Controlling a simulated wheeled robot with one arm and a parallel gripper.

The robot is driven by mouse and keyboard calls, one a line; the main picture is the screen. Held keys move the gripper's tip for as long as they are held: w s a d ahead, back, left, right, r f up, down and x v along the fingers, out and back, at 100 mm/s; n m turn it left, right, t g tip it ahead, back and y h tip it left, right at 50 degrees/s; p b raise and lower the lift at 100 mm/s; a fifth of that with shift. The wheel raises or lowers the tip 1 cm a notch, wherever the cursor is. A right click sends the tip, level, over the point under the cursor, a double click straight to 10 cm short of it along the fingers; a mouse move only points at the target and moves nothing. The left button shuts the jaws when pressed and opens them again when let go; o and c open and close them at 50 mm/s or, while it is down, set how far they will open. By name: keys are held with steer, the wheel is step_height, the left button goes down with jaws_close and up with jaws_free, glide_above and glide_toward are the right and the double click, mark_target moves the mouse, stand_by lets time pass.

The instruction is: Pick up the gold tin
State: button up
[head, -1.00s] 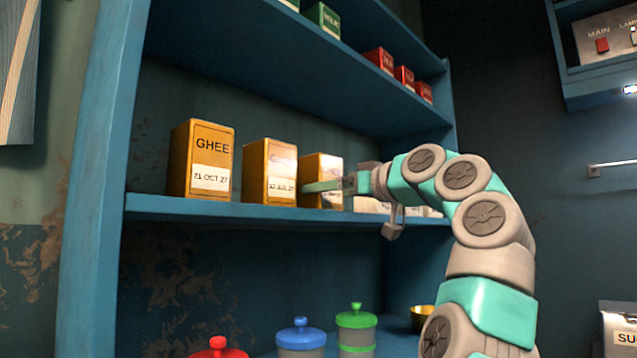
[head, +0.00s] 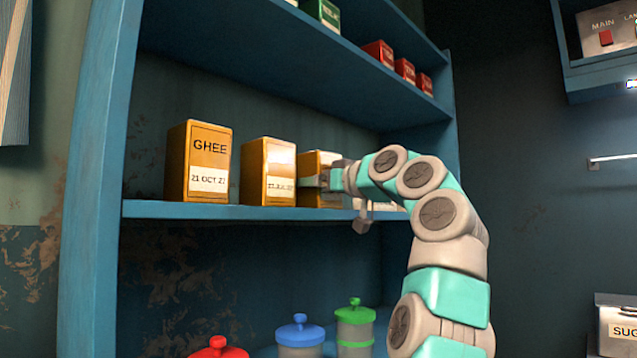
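Three gold tins stand upright in a row on the middle blue shelf. The left gold tin (head: 209,148) reads GHEE with a date label of 21 OCT 27. The middle gold tin (head: 268,160) has a glare on its face and a date label that is hard to read. The right gold tin (head: 315,164) is partly covered by my gripper (head: 314,181). One finger reaches leftward across the front of the right tin, near its lower half. The other finger is hidden, so I cannot tell whether the tin is gripped.
The shelf (head: 220,211) edge runs just below my gripper. Green and red boxes (head: 377,53) stand on the upper shelf (head: 250,62). Lidded canisters with red, blue (head: 300,334) and green (head: 354,325) tops stand below. A wall panel (head: 608,38) is at the right.

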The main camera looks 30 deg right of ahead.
jaws_close()
stand_by(0.4)
steer(key=shift+r, duration=0.1)
